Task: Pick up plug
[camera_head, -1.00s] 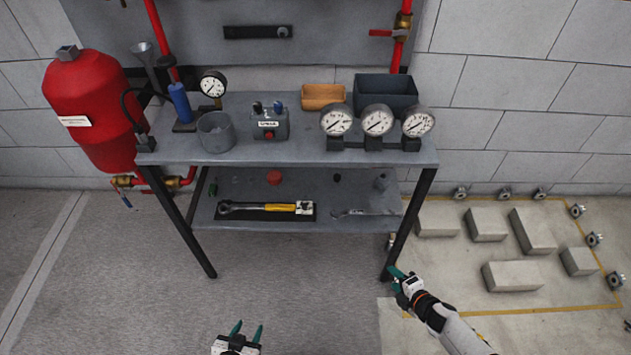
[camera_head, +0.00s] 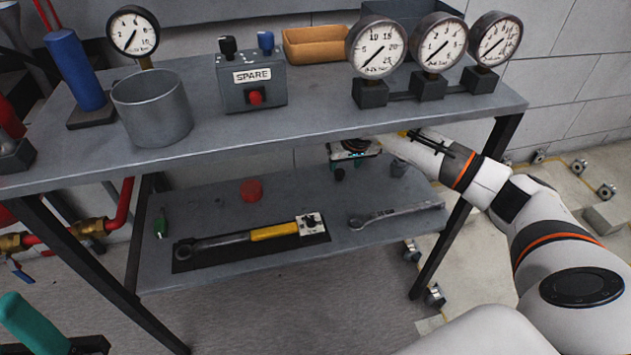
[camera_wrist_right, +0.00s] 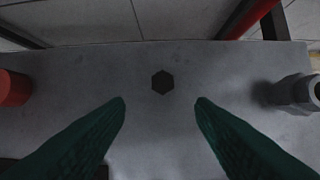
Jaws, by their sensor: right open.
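A small dark hexagonal plug (camera_wrist_right: 162,82) stands on the lower shelf (camera_head: 300,262); it also shows in the head view (camera_head: 340,174), just below my right gripper (camera_head: 353,152). In the right wrist view my right gripper (camera_wrist_right: 160,104) is open, its two green fingers wide apart. The plug lies between and slightly beyond the fingertips, touching neither. My left gripper (camera_head: 45,330) shows only partly at the lower left corner, with one green finger clear.
A red cap (camera_head: 251,190) and a grey fitting (camera_head: 398,167) flank the plug. A torque wrench (camera_head: 250,240) and a spanner (camera_head: 395,214) lie in front.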

